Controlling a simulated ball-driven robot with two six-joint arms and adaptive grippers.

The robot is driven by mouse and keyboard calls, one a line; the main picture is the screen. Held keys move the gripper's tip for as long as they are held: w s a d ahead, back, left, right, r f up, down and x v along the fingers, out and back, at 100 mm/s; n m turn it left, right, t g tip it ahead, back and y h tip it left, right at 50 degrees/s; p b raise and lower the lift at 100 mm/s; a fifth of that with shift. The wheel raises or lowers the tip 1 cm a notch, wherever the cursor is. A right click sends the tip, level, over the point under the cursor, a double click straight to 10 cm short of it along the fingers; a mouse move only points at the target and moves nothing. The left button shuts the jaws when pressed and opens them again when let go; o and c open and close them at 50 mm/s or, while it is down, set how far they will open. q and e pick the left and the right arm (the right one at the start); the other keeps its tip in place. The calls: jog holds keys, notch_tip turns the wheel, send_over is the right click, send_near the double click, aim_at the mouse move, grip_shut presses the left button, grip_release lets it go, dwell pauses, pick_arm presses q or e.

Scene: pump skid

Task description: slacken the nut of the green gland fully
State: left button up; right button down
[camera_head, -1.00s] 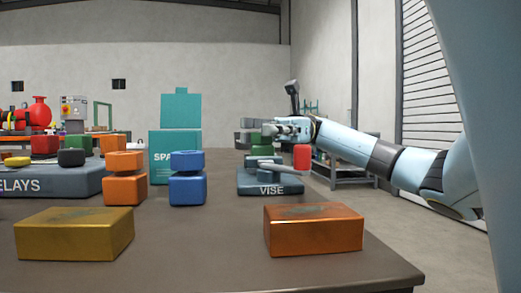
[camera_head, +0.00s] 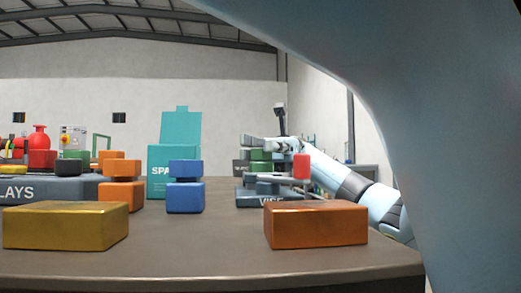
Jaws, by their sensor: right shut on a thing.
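The green gland (camera_head: 261,156) stands upright in the grey vise (camera_head: 250,197) at the back right of the table. My right gripper (camera_head: 258,143) comes in from the right at the height of the gland's top. It is shut on the nut of the green gland, which its fingers largely hide. The vise has a bar with a red knob (camera_head: 301,167) on its right side, just below my wrist. My left gripper is not in view.
An orange block (camera_head: 316,226) and a yellow block (camera_head: 65,227) lie in front. Blue (camera_head: 185,198) and orange (camera_head: 120,194) glands stand mid-table. My own arm link blocks the upper right.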

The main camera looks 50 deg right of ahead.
jog(key=c, duration=0.9)
grip_release()
jog(key=shift+o, duration=0.2)
notch_tip(320, 180, up, 10)
